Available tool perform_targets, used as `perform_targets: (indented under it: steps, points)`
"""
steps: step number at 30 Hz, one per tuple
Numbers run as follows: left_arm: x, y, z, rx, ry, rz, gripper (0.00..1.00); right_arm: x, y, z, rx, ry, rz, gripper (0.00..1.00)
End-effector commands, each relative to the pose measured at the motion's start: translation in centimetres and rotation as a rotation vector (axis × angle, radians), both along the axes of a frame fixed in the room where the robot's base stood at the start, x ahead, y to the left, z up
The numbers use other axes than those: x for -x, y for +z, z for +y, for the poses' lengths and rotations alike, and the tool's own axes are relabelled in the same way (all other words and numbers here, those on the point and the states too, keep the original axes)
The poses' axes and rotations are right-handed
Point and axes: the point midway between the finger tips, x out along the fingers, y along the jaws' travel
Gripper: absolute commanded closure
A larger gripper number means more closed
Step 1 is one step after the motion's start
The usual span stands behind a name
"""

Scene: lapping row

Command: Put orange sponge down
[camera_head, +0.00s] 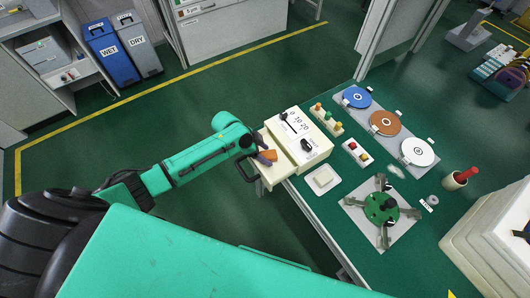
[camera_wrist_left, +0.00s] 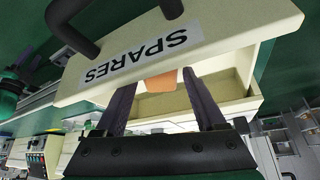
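The orange sponge (camera_head: 269,154) shows at the open cream drawer, by my left gripper (camera_head: 264,150). In the left wrist view the sponge (camera_wrist_left: 160,82) lies between the tips of the two dark fingers (camera_wrist_left: 160,84). A narrow gap seems to show beside it, so the fingers look open around it. Whether the sponge touches the drawer floor I cannot tell. My right gripper is not in view.
Floor left of the bench is clear.

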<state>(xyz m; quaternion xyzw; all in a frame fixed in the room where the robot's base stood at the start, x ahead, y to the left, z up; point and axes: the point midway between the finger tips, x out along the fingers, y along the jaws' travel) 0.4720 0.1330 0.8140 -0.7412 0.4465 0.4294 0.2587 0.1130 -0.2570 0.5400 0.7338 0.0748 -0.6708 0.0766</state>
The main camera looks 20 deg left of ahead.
Motion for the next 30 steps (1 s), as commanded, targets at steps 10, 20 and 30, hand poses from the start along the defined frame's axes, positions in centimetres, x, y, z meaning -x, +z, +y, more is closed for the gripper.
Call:
perform_targets:
  steps: [10,20,30]
  points:
    - [0.0,0.2,0.0,0.0,0.0,0.0,0.17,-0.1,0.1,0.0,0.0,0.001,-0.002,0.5]
    - [1.1,4.3,2.3,-0.002,0.001,-0.002,0.17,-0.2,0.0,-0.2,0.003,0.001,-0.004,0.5]
    - [2.7,10.0,5.1,-0.001,0.0,0.0,0.17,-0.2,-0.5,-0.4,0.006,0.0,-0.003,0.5]
